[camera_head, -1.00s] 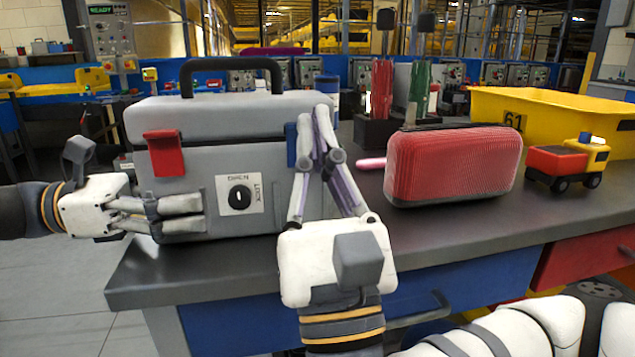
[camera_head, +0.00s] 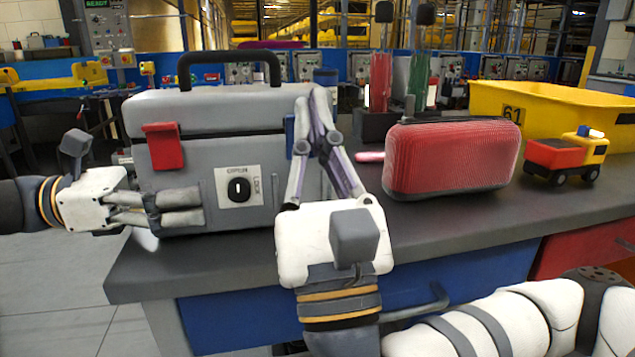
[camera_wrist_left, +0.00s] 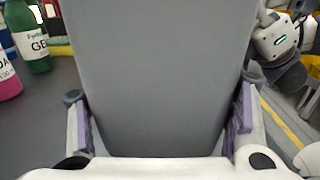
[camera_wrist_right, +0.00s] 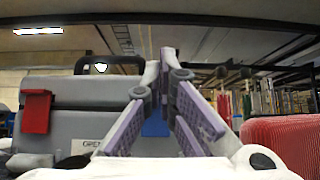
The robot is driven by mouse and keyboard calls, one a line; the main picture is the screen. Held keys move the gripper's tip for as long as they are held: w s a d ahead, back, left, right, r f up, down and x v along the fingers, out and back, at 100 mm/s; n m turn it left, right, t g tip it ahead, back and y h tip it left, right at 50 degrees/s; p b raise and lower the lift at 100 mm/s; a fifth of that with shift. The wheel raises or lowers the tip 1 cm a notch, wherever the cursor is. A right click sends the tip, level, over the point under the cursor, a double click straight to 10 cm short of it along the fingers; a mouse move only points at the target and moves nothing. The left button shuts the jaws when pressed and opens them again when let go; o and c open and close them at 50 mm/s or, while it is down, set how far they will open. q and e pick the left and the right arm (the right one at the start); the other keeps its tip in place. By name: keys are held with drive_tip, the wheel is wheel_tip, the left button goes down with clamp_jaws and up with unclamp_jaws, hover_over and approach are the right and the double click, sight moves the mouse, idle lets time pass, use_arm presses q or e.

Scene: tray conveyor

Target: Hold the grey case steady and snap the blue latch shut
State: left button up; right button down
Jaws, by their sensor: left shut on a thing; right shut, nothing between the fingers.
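The grey case (camera_head: 225,165) stands upright on the table with its lid down and black handle on top. A red latch (camera_head: 165,148) is on its front left. The blue latch (camera_head: 290,137) is at front right, partly hidden by my right gripper; I cannot tell whether it is snapped shut. It also shows behind the fingers in the right wrist view (camera_wrist_right: 155,124). My left gripper (camera_head: 168,207) is shut on the case at its lower left; in the left wrist view the case wall fills the space between the fingers. My right gripper (camera_head: 318,108) is shut and empty, fingertips beside the blue latch; contact is unclear.
A red ribbed case (camera_head: 450,160) stands close to the right of my right gripper. A toy truck (camera_head: 565,158) and a yellow bin (camera_head: 560,110) are further right. A pink stick (camera_head: 370,157) lies behind. The table front (camera_head: 480,222) is clear at right.

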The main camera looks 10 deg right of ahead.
drive_tip(key=v, duration=1.2)
use_arm(q)
drive_tip(key=o, duration=2)
